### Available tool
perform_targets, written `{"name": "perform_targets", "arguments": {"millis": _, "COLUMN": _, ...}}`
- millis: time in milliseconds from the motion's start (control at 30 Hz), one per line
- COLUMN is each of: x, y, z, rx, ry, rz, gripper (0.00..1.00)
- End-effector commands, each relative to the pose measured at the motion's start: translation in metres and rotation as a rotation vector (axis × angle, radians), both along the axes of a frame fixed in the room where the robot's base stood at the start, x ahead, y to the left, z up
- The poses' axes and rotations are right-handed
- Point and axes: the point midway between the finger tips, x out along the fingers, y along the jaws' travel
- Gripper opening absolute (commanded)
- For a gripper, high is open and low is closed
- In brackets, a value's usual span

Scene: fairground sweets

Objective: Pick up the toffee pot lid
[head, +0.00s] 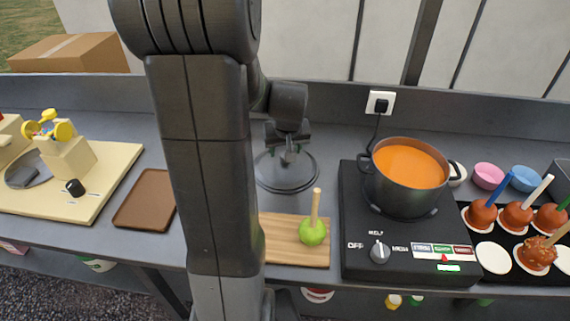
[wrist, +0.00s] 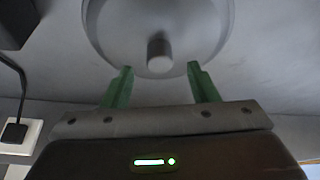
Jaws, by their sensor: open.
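The toffee pot lid (head: 272,181) is a round grey disc lying flat on the grey counter, behind the wooden board. It also shows in the wrist view (wrist: 112,28), with its short knob (wrist: 160,54) standing out from the middle. My gripper (wrist: 160,68) is open and empty, its two green fingers apart. In the wrist view the knob lies between the lines of the fingers, just beyond their tips. In the head view my gripper (head: 288,139) is over the lid's back part, and my arm stands just left of the lid. I cannot tell whether a fingertip touches it.
The pot (head: 403,196) of orange toffee stands uncovered on the black hob (head: 358,236) at the right. A wooden board (head: 280,250) with a green apple (head: 312,232) on a stick lies in front of the lid. A brown tray (head: 147,198) lies left. A socket (head: 380,103) is on the back wall.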

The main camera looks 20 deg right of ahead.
Motion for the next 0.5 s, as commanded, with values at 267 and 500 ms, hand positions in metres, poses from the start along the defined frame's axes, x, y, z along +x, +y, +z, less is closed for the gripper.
{"name": "perform_targets", "arguments": {"millis": 267, "x": 0.008, "y": -0.002, "z": -0.019, "rx": 0.000, "ry": 0.001, "rz": 0.000, "gripper": 0.54}}
{"name": "perform_targets", "arguments": {"millis": 500, "x": 0.008, "y": -0.002, "z": -0.019, "rx": 0.000, "ry": 0.000, "rz": 0.000, "gripper": 0.46}}
